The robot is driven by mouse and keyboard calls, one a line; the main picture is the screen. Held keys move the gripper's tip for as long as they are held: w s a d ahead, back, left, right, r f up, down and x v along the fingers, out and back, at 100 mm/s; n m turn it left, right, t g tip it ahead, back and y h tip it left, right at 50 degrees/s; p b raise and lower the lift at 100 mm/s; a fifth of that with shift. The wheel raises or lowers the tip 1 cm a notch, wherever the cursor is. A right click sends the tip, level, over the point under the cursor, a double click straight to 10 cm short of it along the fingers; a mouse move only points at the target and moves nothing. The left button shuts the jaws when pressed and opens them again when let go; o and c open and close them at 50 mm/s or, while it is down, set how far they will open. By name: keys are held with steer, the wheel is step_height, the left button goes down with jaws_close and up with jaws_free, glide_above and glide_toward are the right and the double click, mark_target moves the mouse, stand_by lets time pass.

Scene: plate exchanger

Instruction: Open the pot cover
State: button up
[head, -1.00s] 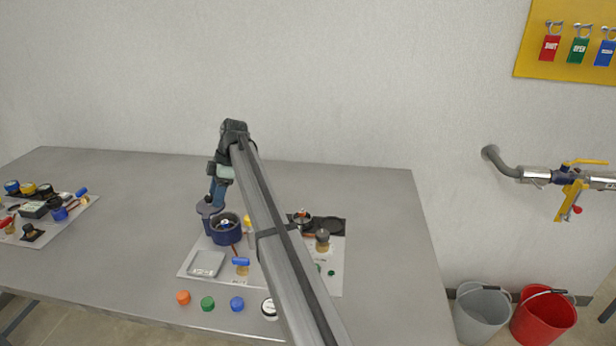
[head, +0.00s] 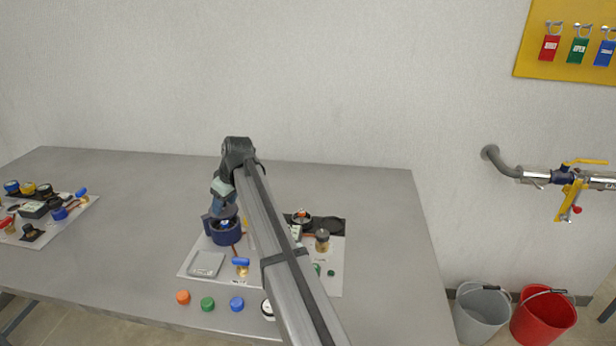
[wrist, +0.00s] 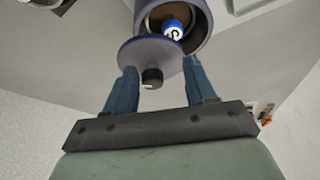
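The dark blue pot (head: 227,236) stands on the light mat on the table, its mouth partly uncovered. It also shows at the top of the wrist view (wrist: 204,30), with a blue-topped item (wrist: 174,27) inside. The round grey-blue cover (wrist: 142,50) with a black knob (wrist: 152,77) overlaps the near side of the pot's mouth in the wrist view; I cannot tell whether it touches the rim. My gripper (wrist: 160,66) is open, its fingers on either side of the knob with gaps visible. In the head view my gripper (head: 221,203) is just behind the pot, partly hidden.
A grey square tray (head: 207,264) and a blue-handled tool (head: 241,262) are in front of the pot. Orange (head: 183,297), green (head: 207,303) and blue (head: 237,304) caps lie along the front. My arm crosses over the mat's middle. The left-centre table is clear.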

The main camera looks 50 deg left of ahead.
steer(key=m, duration=0.1)
steer(key=s+d+m+t, duration=0.1)
steer(key=m, duration=0.1)
steer(key=s+d+m, duration=0.1)
steer(key=shift+d+m+t, duration=0.1)
steer(key=shift+m+t, duration=0.3)
steer(key=w+v, duration=0.1)
steer(key=v, duration=1.3)
steer(key=w+d+f+m+t, duration=0.1)
steer(key=w+d+f+m, duration=0.1)
steer(key=w, duration=0.8)
steer(key=w+d+f+m+t, duration=0.1)
steer(key=w+d+f, duration=0.2)
steer(key=w, duration=0.8)
steer(key=shift+d+f+m, duration=0.2)
steer(key=shift+d+m, duration=0.2)
steer(key=shift+d, duration=0.1)
steer(key=shift+w, duration=0.1)
